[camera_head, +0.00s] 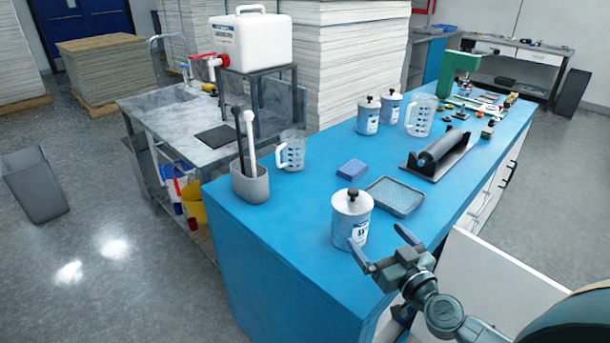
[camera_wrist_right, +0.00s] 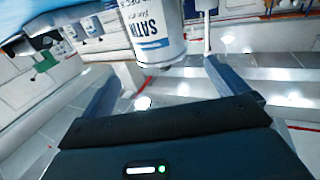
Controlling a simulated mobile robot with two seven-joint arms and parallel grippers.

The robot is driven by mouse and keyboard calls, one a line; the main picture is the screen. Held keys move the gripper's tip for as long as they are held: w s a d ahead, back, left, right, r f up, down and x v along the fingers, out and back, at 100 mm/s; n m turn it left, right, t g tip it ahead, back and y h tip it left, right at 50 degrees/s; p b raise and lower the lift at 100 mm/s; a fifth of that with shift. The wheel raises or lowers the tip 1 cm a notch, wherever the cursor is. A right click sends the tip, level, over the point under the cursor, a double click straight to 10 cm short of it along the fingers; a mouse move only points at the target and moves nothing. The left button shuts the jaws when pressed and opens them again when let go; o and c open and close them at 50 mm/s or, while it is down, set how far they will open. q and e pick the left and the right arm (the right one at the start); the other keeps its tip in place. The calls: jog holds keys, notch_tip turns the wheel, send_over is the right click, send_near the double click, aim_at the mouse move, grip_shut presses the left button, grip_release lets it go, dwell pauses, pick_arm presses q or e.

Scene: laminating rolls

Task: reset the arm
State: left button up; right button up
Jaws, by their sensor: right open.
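My right gripper (camera_head: 382,247) comes in from the lower right of the head view, at the near right edge of the blue counter. Its two fingers are spread and hold nothing. In the right wrist view the open fingers (camera_wrist_right: 165,85) show from behind. A white can with a dark knob on its lid (camera_head: 351,219) stands upright on the counter just beyond the left fingertip. I cannot tell whether they touch. A white can with "SATIN" on its label (camera_wrist_right: 155,35) shows in the right wrist view, beyond the fingers. My left gripper is not in view.
The blue counter (camera_head: 270,235) also holds a grey tray (camera_head: 395,196), a blue sponge (camera_head: 351,168), a roller on a dark base (camera_head: 437,152), a clear jug (camera_head: 291,150) and a grey holder (camera_head: 250,184). An open white drawer or door (camera_head: 490,275) juts out beside my right arm.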

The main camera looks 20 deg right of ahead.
jog(key=s+a+f+n+g+y, duration=0.2)
jog(key=s+a+n+g+y, duration=0.25)
jog(key=a, duration=0.55)
jog(key=s+a+f+n+g+y, duration=0.25)
jog(key=s+a+y, duration=0.2)
jog(key=a, duration=0.55)
jog(key=s+d+f+m+g+h, duration=0.2)
jog(key=s+d+m+g+h, duration=0.15)
jog(key=s, duration=0.25)
jog(key=s+d+f+m+g+h, duration=0.25)
jog(key=s+g+h, duration=0.2)
jog(key=s, duration=0.25)
jog(key=w+a+f+n+t+y, duration=0.1)
jog(key=w+a+f+t+y, duration=0.1)
jog(key=w+a+f+t, duration=0.4)
jog(key=shift+w+f+n+t, duration=0.25)
jog(key=shift+f+n+t, duration=0.15)
jog(key=shift+f+t, duration=0.35)
